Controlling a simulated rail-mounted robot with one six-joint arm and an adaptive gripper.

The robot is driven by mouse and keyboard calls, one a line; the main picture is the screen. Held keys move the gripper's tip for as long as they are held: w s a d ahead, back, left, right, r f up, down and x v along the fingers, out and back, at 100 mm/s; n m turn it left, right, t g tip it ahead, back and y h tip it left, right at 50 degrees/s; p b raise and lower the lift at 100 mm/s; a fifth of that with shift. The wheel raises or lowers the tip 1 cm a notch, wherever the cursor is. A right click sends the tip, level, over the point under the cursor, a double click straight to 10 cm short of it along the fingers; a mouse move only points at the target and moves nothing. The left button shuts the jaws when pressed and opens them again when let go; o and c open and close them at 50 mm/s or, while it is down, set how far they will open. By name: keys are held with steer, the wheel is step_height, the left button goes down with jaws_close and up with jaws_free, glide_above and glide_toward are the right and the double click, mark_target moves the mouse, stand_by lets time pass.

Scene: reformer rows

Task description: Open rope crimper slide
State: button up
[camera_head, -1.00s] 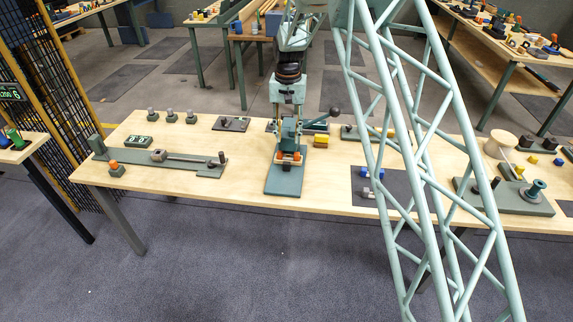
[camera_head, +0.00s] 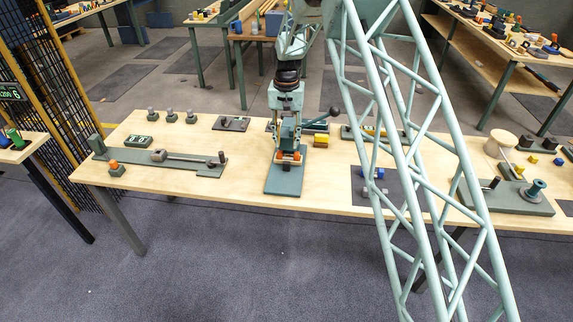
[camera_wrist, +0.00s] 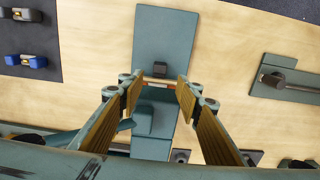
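What looks like the rope crimper is a teal device in the middle of the bench, with a flat base plate (camera_head: 284,184) toward the front edge. A lever with a black knob (camera_head: 334,112) sticks out to its right. Orange and white parts (camera_head: 289,156) show low on its front. My gripper (camera_head: 286,118) is above the device, partly overlapping it. In the wrist view my gripper (camera_wrist: 158,88) is open, its two tan-padded fingers apart. The base plate (camera_wrist: 165,35) and a small black block (camera_wrist: 159,69) show between and beyond the fingertips. I cannot tell whether the fingers touch anything.
A long sliding fixture (camera_head: 190,160) lies on the bench to the left. A yellow block (camera_head: 320,140) sits just right of the crimper. A dark mat (camera_head: 365,198) with blue and grey pieces lies further right. Bare wood surrounds the base plate.

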mark_target(286, 163)
step_height(286, 163, down, 12)
steer(key=shift+f+b, duration=0.2)
steer(key=shift+b, duration=0.25)
stand_by(0.4)
steer(key=shift+c, duration=0.3)
jaws_close()
steer(key=shift+s+a, duration=0.1)
